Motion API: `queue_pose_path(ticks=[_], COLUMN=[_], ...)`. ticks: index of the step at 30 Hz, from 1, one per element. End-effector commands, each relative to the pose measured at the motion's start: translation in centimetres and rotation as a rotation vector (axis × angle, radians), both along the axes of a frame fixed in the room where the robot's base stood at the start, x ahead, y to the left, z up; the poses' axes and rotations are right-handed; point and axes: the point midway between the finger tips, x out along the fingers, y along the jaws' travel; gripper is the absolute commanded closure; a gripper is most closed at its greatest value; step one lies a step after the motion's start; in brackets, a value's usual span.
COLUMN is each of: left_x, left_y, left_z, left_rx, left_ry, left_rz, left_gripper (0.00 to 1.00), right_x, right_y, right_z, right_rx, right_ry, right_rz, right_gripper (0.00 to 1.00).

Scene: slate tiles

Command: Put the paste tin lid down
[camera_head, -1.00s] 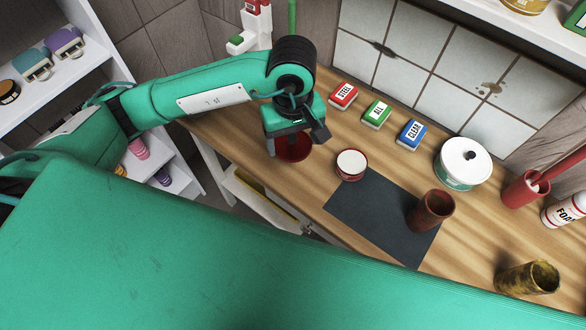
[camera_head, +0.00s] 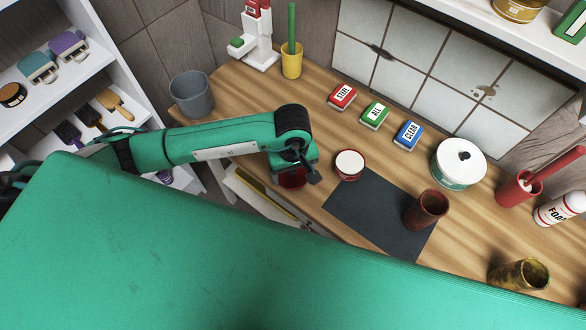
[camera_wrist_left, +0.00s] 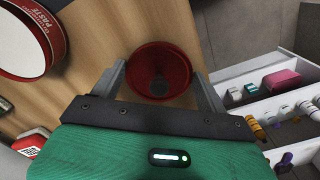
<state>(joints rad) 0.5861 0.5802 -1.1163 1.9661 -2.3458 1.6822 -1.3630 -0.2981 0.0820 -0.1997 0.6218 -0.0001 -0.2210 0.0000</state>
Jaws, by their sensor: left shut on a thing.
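The paste tin lid (camera_head: 291,178) is a round red piece, held at the front edge of the wooden bench. It also shows in the left wrist view (camera_wrist_left: 160,55), with a dark round spot at its middle. My left gripper (camera_head: 293,166) is shut on it, with one finger at each side in the wrist view (camera_wrist_left: 160,85). I cannot tell whether the lid touches the bench. The red paste tin (camera_head: 350,164), white on top, stands just right of the gripper and shows its PASTE label in the wrist view (camera_wrist_left: 38,35). My right gripper is not in view.
A dark mat (camera_head: 365,215) with a brown-red cup (camera_head: 426,209) lies right of the tin. Red, green and blue boxes (camera_head: 375,115) line the back. A grey bucket (camera_head: 192,94) and a yellow pot (camera_head: 291,60) stand at left. Bare wood lies behind the gripper.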

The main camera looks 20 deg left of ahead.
Motion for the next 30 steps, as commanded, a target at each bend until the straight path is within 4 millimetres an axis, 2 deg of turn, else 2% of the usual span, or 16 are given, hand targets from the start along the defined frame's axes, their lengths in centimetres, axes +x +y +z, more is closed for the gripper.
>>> queue_pose_path(ticks=[7,8,11,23,24,30], left_x=[0.0,0.0,0.0,0.0,0.1,0.3], left_y=[0.0,0.0,0.0,0.0,0.0,0.1], left_z=[-0.4,-0.3,-0.2,0.3,0.5,4.4], left_rx=[0.000,-0.001,0.000,0.000,-0.002,-0.002], left_ry=[0.000,-0.001,0.000,0.000,-0.003,-0.008], left_rz=[0.000,0.000,0.000,0.001,0.000,0.000], left_gripper=[0.46,0.23,0.03,0.03,0.03,0.03], right_x=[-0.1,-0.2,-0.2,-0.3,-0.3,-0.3], right_y=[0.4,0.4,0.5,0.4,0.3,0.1], right_z=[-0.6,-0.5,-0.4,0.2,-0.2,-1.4], right_rx=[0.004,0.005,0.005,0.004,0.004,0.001], right_ry=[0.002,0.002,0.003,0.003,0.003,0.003], right_rz=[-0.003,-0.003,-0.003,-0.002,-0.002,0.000], right_gripper=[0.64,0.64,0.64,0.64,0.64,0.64])
